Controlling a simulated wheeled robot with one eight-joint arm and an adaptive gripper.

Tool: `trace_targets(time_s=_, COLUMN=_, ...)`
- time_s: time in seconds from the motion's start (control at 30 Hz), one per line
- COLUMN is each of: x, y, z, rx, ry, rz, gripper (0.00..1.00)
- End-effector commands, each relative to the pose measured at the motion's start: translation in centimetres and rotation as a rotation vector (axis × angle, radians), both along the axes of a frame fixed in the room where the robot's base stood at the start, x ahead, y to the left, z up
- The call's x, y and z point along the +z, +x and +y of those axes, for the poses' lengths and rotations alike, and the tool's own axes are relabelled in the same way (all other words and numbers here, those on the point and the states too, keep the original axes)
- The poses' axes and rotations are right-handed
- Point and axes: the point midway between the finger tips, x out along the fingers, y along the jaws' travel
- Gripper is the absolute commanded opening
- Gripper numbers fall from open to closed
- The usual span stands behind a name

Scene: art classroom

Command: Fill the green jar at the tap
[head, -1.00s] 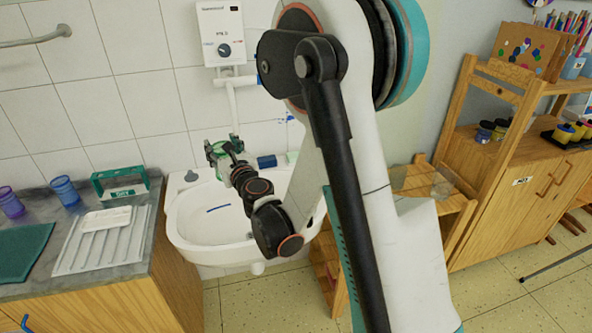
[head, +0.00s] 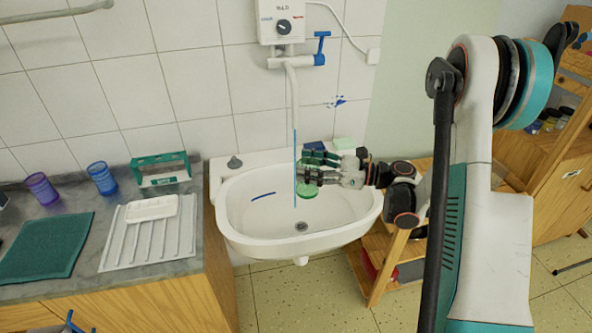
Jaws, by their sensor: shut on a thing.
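The tap (head: 292,85) is a white spout hanging from the wall heater, with a blue lever (head: 322,47) standing upright at its right. A thin blue streak like running water (head: 295,145) drops from the spout toward the white basin (head: 236,222). My gripper (head: 305,170) reaches in from the right over the basin, below the spout, with its tips close to the streak. It is shut on the green jar (head: 308,191), which shows mainly as a green round shape below the fingers. The fingers hide the rest. I cannot tell whether the streak enters the jar or passes beside it.
Left of the basin, a counter bears a purple cup (head: 41,189), a blue cup (head: 102,179), a green-framed box (head: 161,169), a white drainer (head: 130,249) and a green mat (head: 46,248).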

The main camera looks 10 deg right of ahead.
Motion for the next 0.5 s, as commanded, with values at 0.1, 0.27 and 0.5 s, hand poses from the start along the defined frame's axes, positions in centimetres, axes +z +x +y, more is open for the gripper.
trace_targets(time_s=0.1, x=-0.4, y=-1.2, z=-0.5, rx=0.048, ry=0.0, rz=0.0, gripper=0.19)
trace_targets(time_s=0.27, x=-0.5, y=-1.2, z=-0.6, rx=0.068, ry=0.0, rz=0.0, gripper=0.19)
trace_targets(time_s=0.5, x=-0.4, y=1.0, z=-0.6, rx=0.067, ry=0.0, rz=0.0, gripper=0.19)
